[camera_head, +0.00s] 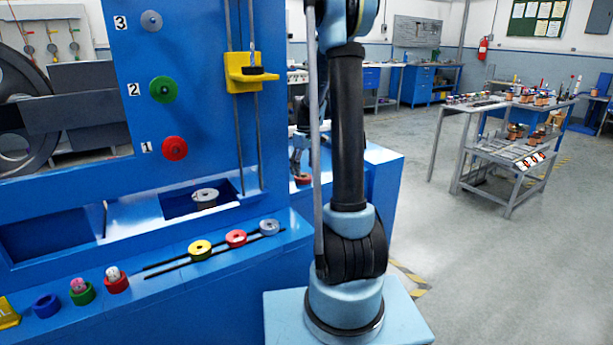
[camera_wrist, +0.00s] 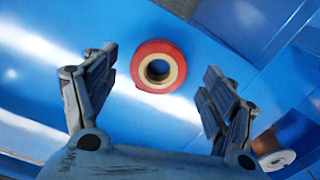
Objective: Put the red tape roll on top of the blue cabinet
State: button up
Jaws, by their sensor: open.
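The red tape roll (camera_wrist: 177,76), with a tan core and a dark hole, lies flat on a blue surface in the wrist view. In the head view a small part of it (camera_head: 303,180) shows below my gripper (camera_head: 298,160), left of my arm. My gripper (camera_wrist: 155,90) is open and empty, pointing down, with one finger to each side of the roll and apart from it. A blue cabinet-like block (camera_head: 386,172) shows behind my arm and is partly hidden by it; I cannot tell whether it is the task's cabinet.
A large blue machine panel (camera_head: 190,50) stands at the left, with coloured knobs and a yellow bracket (camera_head: 243,84). Several coloured rolls sit on its front ledge. A metal spool (camera_head: 205,203) sits in a recess. A grey cart (camera_head: 520,158) stands at the right; the floor before it is clear.

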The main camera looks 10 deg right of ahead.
notch_tip(320, 180, up, 9)
jog(key=s+r+m+t, duration=0.1)
jog(key=s+m, duration=0.2)
jog(key=s, duration=1.7)
jog(key=s+f+m, duration=0.2)
jog(key=s+f, duration=0.3)
jog(key=s, duration=0.4)
jog(key=s+f+m+t, duration=0.1)
jog(key=s+f+m, duration=0.1)
jog(key=s+f, duration=0.3)
jog(key=s, duration=0.4)
jog(key=shift+s+d+f, duration=0.2)
jog(key=shift+s+f, duration=0.05)
jog(key=shift+s, duration=0.1)
